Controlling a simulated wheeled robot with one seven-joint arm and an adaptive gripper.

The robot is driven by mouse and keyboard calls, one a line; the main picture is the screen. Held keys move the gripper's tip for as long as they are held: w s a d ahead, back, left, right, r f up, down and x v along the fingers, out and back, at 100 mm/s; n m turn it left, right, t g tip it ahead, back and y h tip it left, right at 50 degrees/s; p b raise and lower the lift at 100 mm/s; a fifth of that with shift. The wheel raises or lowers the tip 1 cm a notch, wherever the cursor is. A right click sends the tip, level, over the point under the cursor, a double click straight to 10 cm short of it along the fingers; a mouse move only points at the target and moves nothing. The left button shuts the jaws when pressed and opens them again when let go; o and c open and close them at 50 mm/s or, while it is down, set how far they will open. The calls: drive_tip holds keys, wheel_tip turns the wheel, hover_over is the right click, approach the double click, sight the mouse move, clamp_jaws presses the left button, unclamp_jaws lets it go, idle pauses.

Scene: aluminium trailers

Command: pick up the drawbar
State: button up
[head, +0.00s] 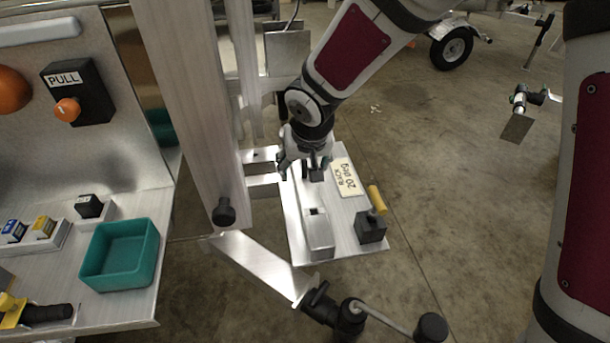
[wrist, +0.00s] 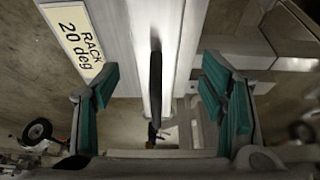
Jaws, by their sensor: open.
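My gripper (head: 305,170) is open and points down over the plate labelled RACK 20 deg. In the wrist view, its green-padded fingers (wrist: 160,88) stand apart on either side of a narrow dark upright piece (wrist: 155,75), with visible gaps on both sides. This piece may be the drawbar, but I cannot tell its full shape. In the head view, a small dark block (head: 317,174) shows by the fingertips. A pale metal block with a square hole (head: 319,238) stands on the plate in front of the gripper.
A black block with a yellow handle (head: 371,225) stands on the plate's right. A metal upright (head: 190,110) rises left of the gripper. A crank handle (head: 385,320) is in front. A teal bin (head: 120,255) sits on the left bench. Open floor lies right.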

sight(303, 173)
drive_tip(key=shift+w+b+x, duration=0.15)
drive_tip(key=shift+b+x, duration=0.45)
drive_tip(key=shift+x, duration=0.95)
drive_tip(key=shift+w+b+x, duration=0.2)
drive_tip(key=shift+b+x, duration=0.4)
drive_tip(key=shift+x, duration=0.95)
drive_tip(key=shift+d+r, duration=0.1)
drive_tip(key=shift+r, duration=0.1)
clamp_jaws()
drive_tip(key=shift+w+r, duration=0.1)
